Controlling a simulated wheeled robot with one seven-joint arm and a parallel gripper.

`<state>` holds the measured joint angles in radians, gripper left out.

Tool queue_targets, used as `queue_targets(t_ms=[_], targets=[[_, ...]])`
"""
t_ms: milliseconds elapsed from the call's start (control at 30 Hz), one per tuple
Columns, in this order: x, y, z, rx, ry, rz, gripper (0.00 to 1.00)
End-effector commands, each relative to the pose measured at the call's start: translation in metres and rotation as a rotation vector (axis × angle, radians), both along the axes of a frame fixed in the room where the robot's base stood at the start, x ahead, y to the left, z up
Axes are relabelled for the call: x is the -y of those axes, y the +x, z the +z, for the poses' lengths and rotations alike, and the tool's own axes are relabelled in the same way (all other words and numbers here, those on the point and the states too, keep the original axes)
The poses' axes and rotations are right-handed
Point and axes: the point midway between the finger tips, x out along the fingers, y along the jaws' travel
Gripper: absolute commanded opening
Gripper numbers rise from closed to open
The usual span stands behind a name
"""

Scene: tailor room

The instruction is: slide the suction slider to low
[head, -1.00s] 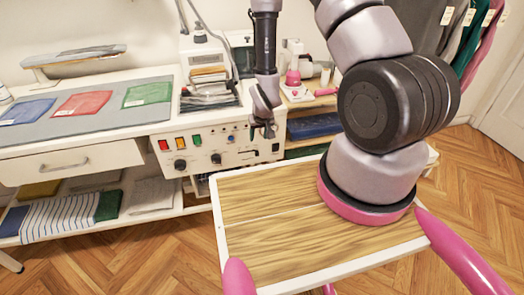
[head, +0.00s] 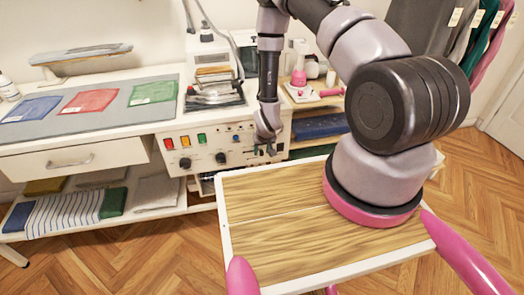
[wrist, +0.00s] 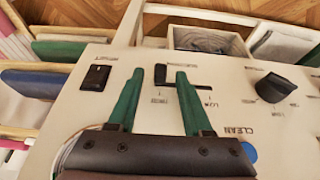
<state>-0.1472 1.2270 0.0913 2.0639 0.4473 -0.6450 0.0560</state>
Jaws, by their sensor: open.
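The suction slider is a black knob (wrist: 160,74) at the left end of a dark horizontal slot in the wrist view. The slot runs right from it, with small labels below that are hard to read. My gripper (wrist: 159,76) is open, its two green fingers pointing at the panel, one on each side of the knob. I cannot tell whether either finger touches it. In the head view, my gripper (head: 269,149) is at the right part of the white control panel (head: 224,147) and hides most of the slider.
On the panel, a black rocker switch (wrist: 96,76) lies left of the slider and a black rotary knob (wrist: 274,88) to its right. A blue button (wrist: 249,152) is by the CLEAN label. An iron (head: 214,94) stands above the panel; my wooden tray top is in front.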

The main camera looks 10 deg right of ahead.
Motion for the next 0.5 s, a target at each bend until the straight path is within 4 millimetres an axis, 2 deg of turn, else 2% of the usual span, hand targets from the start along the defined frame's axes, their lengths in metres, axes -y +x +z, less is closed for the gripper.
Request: queue_targets(t_ms=[133, 167, 200, 267, 300, 500], targets=[[0.0, 0.0001, 0.0003, 0.0, 0.0, 0.0, 0.5], [0.0, 0.0001, 0.0003, 0.0, 0.0, 0.0, 0.46], [0.0, 0.0001, 0.0003, 0.0, 0.0, 0.0, 0.31], [0.0, 0.0001, 0.0004, 0.0, 0.0, 0.0, 0.08], [0.0, 0.0001, 0.0004, 0.0, 0.0, -0.001, 0.0], [0.0, 0.0001, 0.0005, 0.0, 0.0, -0.001, 0.0]])
